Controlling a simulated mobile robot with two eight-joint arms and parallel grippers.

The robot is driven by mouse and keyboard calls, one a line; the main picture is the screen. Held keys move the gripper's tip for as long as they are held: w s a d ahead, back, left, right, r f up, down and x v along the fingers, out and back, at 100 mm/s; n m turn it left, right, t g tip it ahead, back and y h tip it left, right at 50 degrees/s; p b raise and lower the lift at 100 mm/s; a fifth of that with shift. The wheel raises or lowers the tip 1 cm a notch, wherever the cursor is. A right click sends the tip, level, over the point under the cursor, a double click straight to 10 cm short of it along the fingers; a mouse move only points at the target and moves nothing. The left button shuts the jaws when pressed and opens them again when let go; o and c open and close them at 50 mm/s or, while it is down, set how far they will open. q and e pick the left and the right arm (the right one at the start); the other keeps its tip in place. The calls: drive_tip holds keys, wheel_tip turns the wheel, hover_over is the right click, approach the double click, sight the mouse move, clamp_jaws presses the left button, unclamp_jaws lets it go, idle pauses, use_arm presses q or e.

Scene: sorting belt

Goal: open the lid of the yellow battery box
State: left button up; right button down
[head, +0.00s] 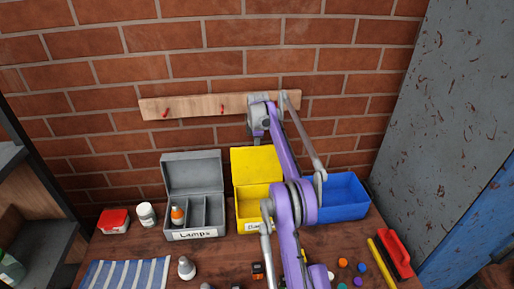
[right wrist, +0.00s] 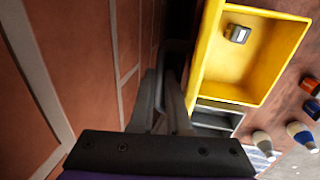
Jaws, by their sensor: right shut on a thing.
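The yellow battery box (head: 247,228) stands on the table against the brick wall, its label partly hidden by my right arm. Its lid (head: 255,166) is raised and stands upright at the back. In the right wrist view, the yellow box's open interior (right wrist: 262,62) shows at the right, with a small grey-and-dark item (right wrist: 238,34) in it. My right gripper (head: 258,136) is at the top edge of the raised lid, and its fingers (right wrist: 168,108) are shut on it beside the wall. The exact contact is hard to see. My left gripper is out of view.
A grey open "Lamps" box (head: 195,234) stands left of the yellow box, a blue bin (head: 345,200) right of it. A wooden hook rail (head: 190,105) is on the wall close behind my gripper. Bottles, a striped mat (head: 125,274) and small coloured pieces lie in front.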

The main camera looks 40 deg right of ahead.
drive_tip(key=shift+w+d+r, duration=0.1)
drive_tip(key=shift+w+d, duration=0.1)
drive_tip(key=shift+w, duration=0.05)
drive_tip(key=c, duration=1.2)
unclamp_jaws()
drive_tip(key=shift+o, duration=1.2)
drive_tip(key=shift+w, duration=0.15)
drive_tip(key=shift+o, duration=0.4)
drive_tip(key=shift+w+d+f, duration=0.1)
drive_tip(key=shift+f, duration=0.15)
drive_tip(key=shift+f, duration=0.1)
drive_tip(key=shift+s+a, duration=0.2)
drive_tip(key=shift+s, duration=0.1)
